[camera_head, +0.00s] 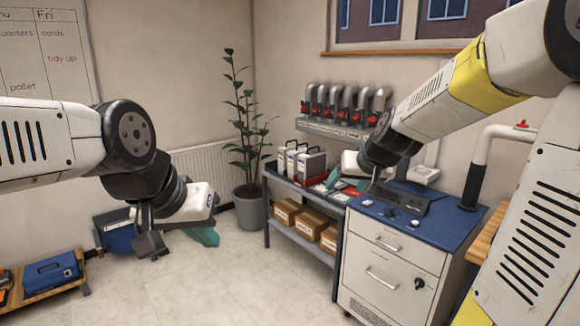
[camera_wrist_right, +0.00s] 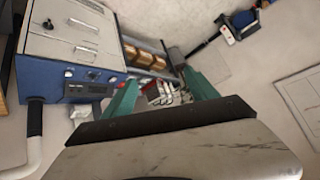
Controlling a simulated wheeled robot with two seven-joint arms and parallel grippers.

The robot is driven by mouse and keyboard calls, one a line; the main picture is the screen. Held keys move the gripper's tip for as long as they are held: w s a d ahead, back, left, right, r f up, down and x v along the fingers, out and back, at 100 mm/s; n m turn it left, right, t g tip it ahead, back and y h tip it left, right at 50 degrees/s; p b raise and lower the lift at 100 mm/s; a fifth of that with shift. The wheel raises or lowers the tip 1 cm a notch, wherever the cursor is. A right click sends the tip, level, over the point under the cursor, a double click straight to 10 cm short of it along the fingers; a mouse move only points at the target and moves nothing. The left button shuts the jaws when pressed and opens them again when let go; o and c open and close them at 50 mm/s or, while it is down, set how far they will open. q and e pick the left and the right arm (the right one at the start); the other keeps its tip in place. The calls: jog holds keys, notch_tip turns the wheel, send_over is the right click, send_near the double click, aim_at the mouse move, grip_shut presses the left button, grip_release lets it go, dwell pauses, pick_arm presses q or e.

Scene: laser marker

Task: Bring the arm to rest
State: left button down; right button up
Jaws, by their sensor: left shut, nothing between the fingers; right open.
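My left gripper (camera_head: 205,237) hangs at the left of the head view, with its teal fingers together and nothing between them. It is over the open floor, apart from the furniture. My right gripper (camera_head: 346,186) is over the area where the grey cart meets the blue-topped cabinet; my wrist partly hides it. In the right wrist view its two teal fingers (camera_wrist_right: 160,82) are spread apart, with no object held between them. Small red and white items show beyond them on the cart. Whether the fingers touch anything there is unclear.
The blue-topped cabinet (camera_head: 385,262) carries a dark device (camera_head: 401,199) and small parts. The cart (camera_head: 267,215) holds white upright cases (camera_head: 308,165) and cardboard boxes (camera_head: 287,211). A potted plant (camera_head: 248,207) stands behind. A low bench with a blue toolbox (camera_head: 52,271) is at left. Floor between is clear.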

jog(key=s+r+g, duration=0.1)
jog(key=s+g, duration=0.1)
jog(key=s, duration=2.2)
jog(key=shift+a, duration=0.2)
